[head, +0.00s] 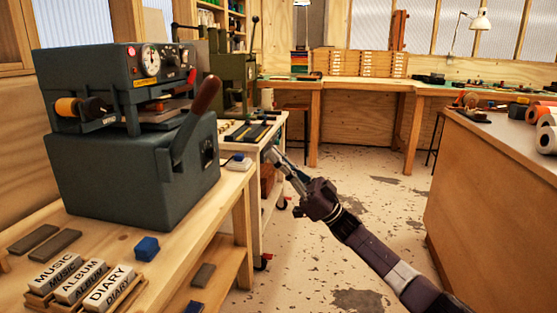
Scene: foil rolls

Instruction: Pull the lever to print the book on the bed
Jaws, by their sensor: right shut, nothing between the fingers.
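A dark green-grey press (135,165) stands on the wooden bench at the left. Its lever, with a brown handle (206,94), sits on the machine's right side and tilts up to the right. The bed (160,117) lies in the opening under the head; I cannot clearly make out a book on it. An orange foil roll (68,107) is on the machine's left. My right gripper (275,155) is shut and empty in the air, to the right of the lever and lower, apart from it. My left gripper is not in view.
Blocks lettered MUSIC, ALBUM and DIARY (107,288) stand in a wooden holder at the bench front. A blue block (147,248) lies nearby. A second machine (232,75) stands behind. A wooden counter (490,190) with rolls is at the right. The floor (375,215) between is clear.

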